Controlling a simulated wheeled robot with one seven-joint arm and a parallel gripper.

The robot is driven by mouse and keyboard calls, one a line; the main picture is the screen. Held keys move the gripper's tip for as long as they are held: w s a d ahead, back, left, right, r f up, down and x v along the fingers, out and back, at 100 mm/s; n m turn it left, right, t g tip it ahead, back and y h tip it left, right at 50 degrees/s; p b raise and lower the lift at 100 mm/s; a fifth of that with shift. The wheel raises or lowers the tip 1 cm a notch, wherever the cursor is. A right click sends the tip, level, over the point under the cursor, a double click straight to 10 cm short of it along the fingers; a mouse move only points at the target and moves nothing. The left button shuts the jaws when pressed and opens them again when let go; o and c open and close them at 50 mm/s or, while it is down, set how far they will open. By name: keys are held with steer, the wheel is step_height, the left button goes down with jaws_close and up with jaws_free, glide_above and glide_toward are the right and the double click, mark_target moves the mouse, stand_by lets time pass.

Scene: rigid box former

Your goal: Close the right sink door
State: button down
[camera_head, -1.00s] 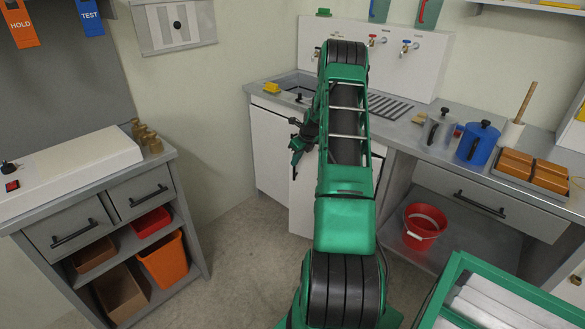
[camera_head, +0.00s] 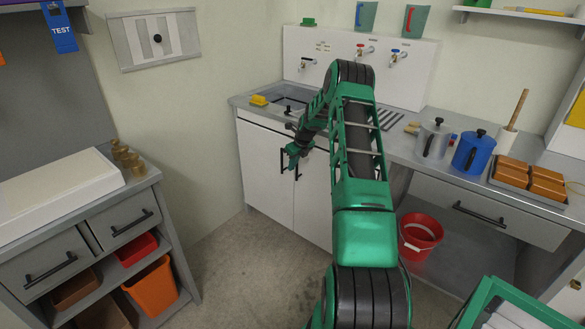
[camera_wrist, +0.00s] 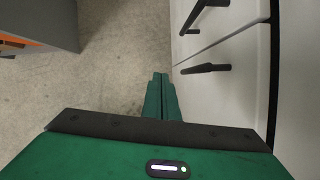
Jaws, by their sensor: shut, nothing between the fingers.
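The right sink door (camera_head: 313,205) is a white panel under the sink counter, partly hidden by my arm. It stands about in line with the left sink door (camera_head: 263,165); I cannot tell whether it is fully flush. The right door's black bar handle (camera_wrist: 207,68) shows in the wrist view, with the left door's handle (camera_wrist: 205,14) beyond the seam. My gripper (camera_head: 291,166) is in front of the doors near their handles. In the wrist view my gripper (camera_wrist: 160,80) is shut and empty, beside the right door's face, apart from its handle.
The grey counter (camera_head: 400,147) with the sink runs above the doors. A red bucket (camera_head: 420,235) stands on the open shelf right of them. A drawer cabinet (camera_head: 95,235) stands at the left. Grey floor (camera_head: 235,255) is clear between.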

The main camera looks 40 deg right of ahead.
steer(key=shift+a, duration=0.1)
steer(key=s+a+r, duration=0.4)
steer(key=a+r, duration=0.2)
steer(key=r, duration=0.3)
stand_by(0.3)
steer(key=shift+s+a+r, duration=0.1)
